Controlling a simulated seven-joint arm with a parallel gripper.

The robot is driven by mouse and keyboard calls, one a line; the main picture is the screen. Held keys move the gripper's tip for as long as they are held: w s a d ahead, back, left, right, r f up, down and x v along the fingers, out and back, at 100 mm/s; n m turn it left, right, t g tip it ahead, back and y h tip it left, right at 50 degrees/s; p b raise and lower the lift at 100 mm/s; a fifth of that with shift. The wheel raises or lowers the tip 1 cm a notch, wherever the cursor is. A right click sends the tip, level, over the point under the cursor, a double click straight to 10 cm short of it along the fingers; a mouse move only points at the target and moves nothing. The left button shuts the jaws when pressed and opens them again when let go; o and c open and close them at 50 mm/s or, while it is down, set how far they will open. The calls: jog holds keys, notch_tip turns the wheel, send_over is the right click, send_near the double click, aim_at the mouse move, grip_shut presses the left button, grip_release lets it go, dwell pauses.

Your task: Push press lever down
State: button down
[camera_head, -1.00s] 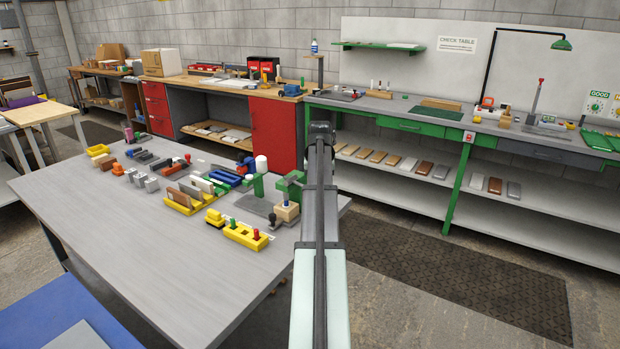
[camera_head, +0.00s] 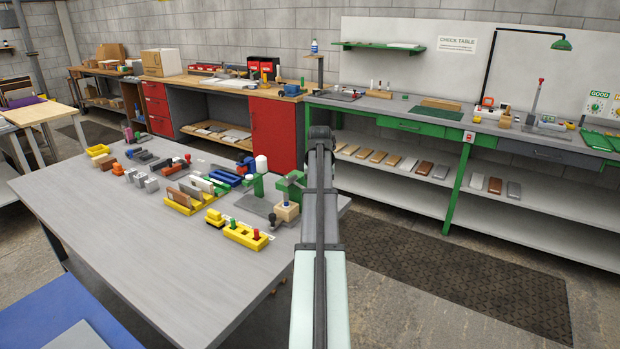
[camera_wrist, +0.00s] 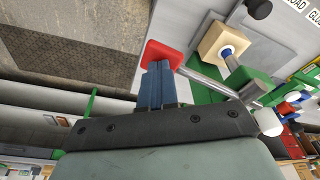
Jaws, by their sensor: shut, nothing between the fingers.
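The press lever is a metal rod (camera_wrist: 205,82) with a red end pad (camera_wrist: 176,52) in the wrist view. It runs from the pad toward the green press frame (camera_wrist: 250,82). My gripper (camera_wrist: 156,66) is shut and empty. Its blue fingertips overlap the red pad in this view; I cannot tell whether they touch it. A light wooden block (camera_wrist: 221,40) with a blue part in it sits beside the lever. In the head view the green press (camera_head: 290,188) stands at the right of the grey table, behind the wooden block. My arm hides the lever and gripper there.
The grey table (camera_head: 130,235) holds several yellow racks, grey blocks and coloured parts left of the press. A green post with a white top (camera_head: 261,165) stands close to the press. A yellow tray (camera_head: 246,236) is in front. The near left tabletop is clear.

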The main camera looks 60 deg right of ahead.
jog(key=w+d+v, duration=0.1)
jog(key=v, duration=0.8)
jog(key=shift+d+r, duration=0.3)
jog(key=shift+r, duration=0.05)
dwell(0.3)
dwell(0.5)
